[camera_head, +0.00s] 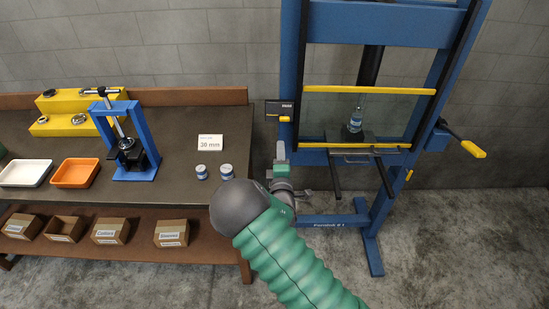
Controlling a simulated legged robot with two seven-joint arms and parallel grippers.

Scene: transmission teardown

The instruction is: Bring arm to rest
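My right arm, with its green ribbed sleeve and dark round joint, reaches up from the bottom right. My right gripper (281,153) is small and grey-green beyond the joint, in the gap between the bench and the blue press frame. I see nothing held in it, but its fingers are too small and overlapped to tell open from shut. The bench (220,128) is to its left. Two small jars (201,172) (226,172) stand near the bench's right front edge, apart from the gripper. My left gripper is not in view.
The bench holds a small blue press (137,174), white tray (24,185), orange tray (75,185) and "20 mm" sign (210,142). Cardboard boxes (172,239) fill the lower shelf.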

